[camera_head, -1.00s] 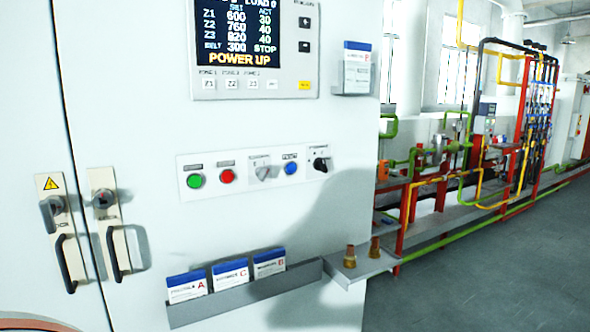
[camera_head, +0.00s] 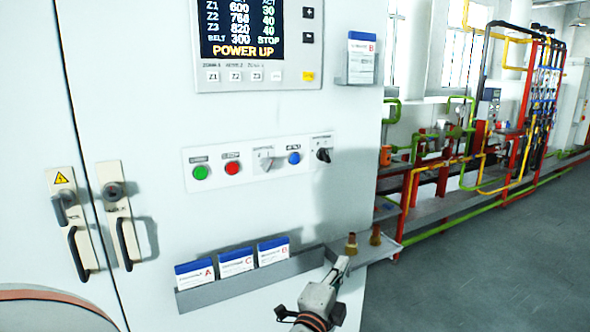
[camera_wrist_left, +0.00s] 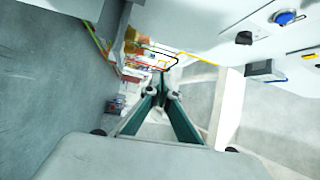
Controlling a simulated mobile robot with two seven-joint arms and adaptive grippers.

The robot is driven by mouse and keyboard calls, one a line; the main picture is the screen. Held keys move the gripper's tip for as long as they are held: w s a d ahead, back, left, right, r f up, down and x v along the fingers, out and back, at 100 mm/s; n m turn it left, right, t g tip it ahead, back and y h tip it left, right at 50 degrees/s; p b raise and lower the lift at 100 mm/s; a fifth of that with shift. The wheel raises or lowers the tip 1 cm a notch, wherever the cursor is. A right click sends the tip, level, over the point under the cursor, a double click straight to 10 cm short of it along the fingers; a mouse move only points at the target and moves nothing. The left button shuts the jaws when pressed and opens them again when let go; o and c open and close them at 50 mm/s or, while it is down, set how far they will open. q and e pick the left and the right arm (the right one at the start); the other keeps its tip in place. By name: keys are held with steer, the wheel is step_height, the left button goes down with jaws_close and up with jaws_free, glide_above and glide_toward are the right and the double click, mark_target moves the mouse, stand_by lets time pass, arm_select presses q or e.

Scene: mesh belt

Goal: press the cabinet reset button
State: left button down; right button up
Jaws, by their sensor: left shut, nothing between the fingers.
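The button panel (camera_head: 215,178) is a white strip on the pale cabinet front (camera_head: 140,100). It carries a green button (camera_head: 200,172), a red button (camera_head: 232,168), a grey selector (camera_head: 265,161), a blue button (camera_head: 294,158) and a black selector (camera_head: 324,155). The small labels above them are too blurred to read surely. The blue button also shows at the upper right of the left wrist view (camera_wrist_left: 284,17). My left gripper (camera_head: 343,264) is shut and empty, below and right of the blue button, apart from it. Its fingers meet in the left wrist view (camera_wrist_left: 168,90). My right gripper is not in view.
A card rack (camera_head: 215,293) with three cards juts out below the panel. A card holder (camera_head: 342,75) is at upper right. The screen (camera_head: 240,28) reads POWER UP.

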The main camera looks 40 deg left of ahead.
arm_select(q)
steer(key=a+r+m+y, duration=0.1)
steer(key=a+r+y, duration=0.2)
steer(key=r, duration=0.8)
steer(key=a+r+t+y+p, duration=0.1)
steer(key=a+r+y, duration=0.2)
steer(key=r, duration=0.7)
steer(key=shift+a+r+m+y, duration=0.3)
steer(key=shift+a+r+m, duration=0.05)
steer(key=shift+m, duration=0.05)
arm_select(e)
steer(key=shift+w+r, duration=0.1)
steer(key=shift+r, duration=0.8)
